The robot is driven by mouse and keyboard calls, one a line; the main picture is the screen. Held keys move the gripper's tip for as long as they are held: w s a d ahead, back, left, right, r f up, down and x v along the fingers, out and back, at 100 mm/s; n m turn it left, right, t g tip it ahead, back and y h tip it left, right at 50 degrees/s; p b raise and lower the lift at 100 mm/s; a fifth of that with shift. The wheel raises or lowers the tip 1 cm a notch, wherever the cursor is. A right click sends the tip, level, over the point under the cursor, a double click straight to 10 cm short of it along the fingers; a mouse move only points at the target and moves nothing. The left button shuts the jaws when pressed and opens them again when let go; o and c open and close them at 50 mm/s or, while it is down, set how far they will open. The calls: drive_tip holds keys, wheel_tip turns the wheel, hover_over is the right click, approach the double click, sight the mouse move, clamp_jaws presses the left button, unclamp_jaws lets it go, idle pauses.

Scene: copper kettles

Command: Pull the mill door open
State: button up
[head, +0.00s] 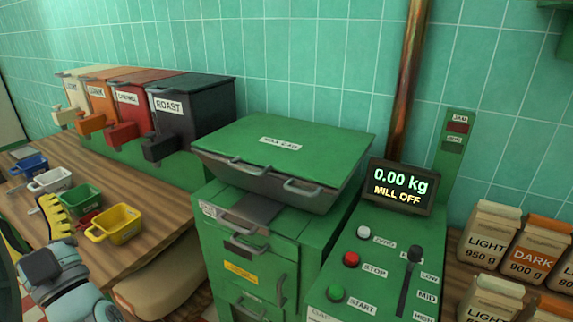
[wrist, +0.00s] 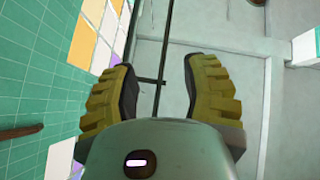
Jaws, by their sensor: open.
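The green mill (head: 322,235) stands at the centre of the head view. Its front has a panel that looks like the mill door (head: 262,278), with a yellow label and an upright handle (head: 281,290) near its right edge. The door looks shut; its lower part runs out of the frame. My gripper (wrist: 155,80) is open and empty in the wrist view, its yellow ribbed fingers apart. In the head view it is at the far left, well away from the door. The wrist view does not show the mill.
A lidded hopper (head: 282,150) with handles tops the mill. The control panel (head: 372,265) and display (head: 401,187), reading 0.00 kg and MILL OFF, are to its right. Small bins, including a yellow one (head: 114,224), sit on the wooden counter (head: 150,235) beside my gripper.

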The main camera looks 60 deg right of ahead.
drive_tip(key=d+f+m+g+h+b, duration=0.2)
drive_tip(key=d+f+h+b, duration=0.1)
drive_tip(key=f+b, duration=0.4)
drive_tip(key=d+f+m+g+h+b, duration=0.15)
drive_tip(key=d+f+b, duration=0.25)
drive_tip(key=f, duration=0.5)
drive_tip(key=m+g+h+b, duration=1.2)
drive_tip(key=g+b, duration=0.6)
drive_tip(key=b, duration=1.4)
approach(279, 298)
drive_tip(key=shift+m+y, duration=0.25)
drive_tip(key=shift+y, duration=0.2)
drive_tip(key=x, duration=0.7)
drive_tip(key=b+x, duration=0.1)
drive_tip(key=x, duration=0.2)
drive_tip(key=shift+w+d+r, duration=0.1)
drive_tip(key=shift+d+r, duration=0.05)
drive_tip(key=shift+r, duration=0.25)
drive_tip(key=shift+d, duration=0.2)
drive_tip(key=shift+o, duration=0.4)
clamp_jaws()
